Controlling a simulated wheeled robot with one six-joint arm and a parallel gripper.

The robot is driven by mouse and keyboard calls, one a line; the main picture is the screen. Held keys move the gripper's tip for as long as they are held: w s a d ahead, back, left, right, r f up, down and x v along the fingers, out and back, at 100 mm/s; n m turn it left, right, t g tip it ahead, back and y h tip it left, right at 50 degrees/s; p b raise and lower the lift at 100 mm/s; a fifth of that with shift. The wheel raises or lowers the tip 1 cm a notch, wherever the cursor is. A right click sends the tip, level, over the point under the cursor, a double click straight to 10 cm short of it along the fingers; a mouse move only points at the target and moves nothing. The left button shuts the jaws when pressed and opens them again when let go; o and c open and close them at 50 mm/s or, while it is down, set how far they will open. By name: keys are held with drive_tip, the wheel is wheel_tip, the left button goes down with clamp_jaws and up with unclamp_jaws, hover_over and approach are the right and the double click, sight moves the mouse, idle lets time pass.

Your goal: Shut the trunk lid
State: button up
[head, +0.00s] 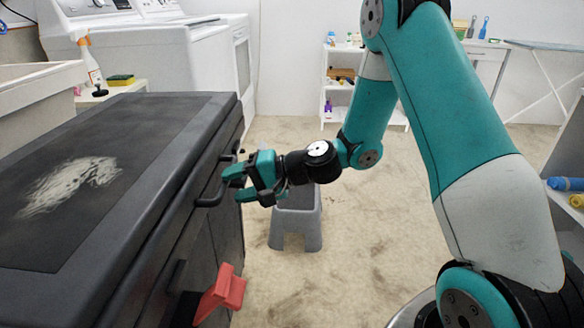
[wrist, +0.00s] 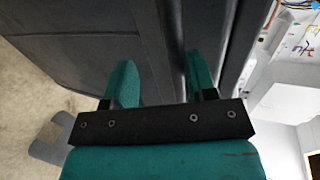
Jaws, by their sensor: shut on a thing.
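The trunk (head: 205,240) is a dark grey chest at the left of the head view. Its lid (head: 140,115) lies flat and level over the body, with a whitish scuffed patch on top. A dark bar handle (head: 209,201) sticks out from the front, below the lid's edge. My gripper (head: 235,184) is at this handle and shut on it, with its teal fingers on either side. In the wrist view my gripper (wrist: 160,78) has the trunk's dark surface (wrist: 75,45) close in front of it. The exact contact is partly hidden.
A red piece (head: 223,291) sticks out from the trunk's lower front. A grey stool (head: 296,222) stands on the floor behind my gripper. White appliances (head: 190,65) and a white shelf (head: 345,95) are at the back. The floor in the middle is open.

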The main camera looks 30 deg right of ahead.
drive_tip(key=p+v, duration=0.3)
drive_tip(key=v, duration=1.3)
drive_tip(key=shift+s+d, duration=0.15)
drive_tip(key=shift+d, duration=0.05)
drive_tip(key=shift+r, duration=0.15)
drive_tip(key=s+a+r+n+g+h, duration=0.35)
drive_tip(key=s+a+n+g, duration=0.4)
drive_tip(key=a, duration=0.55)
drive_tip(key=s+a+r+n+h, duration=0.2)
drive_tip(key=s+n, duration=0.1)
drive_tip(key=s, duration=0.2)
drive_tip(key=s+a+r+n+h, duration=0.1)
drive_tip(key=s+r+n+h, duration=0.15)
drive_tip(key=s, duration=0.35)
wheel_tip(320, 180, up, 27)
drive_tip(key=p, duration=2.7)
drive_tip(key=shift+w+n, duration=0.3)
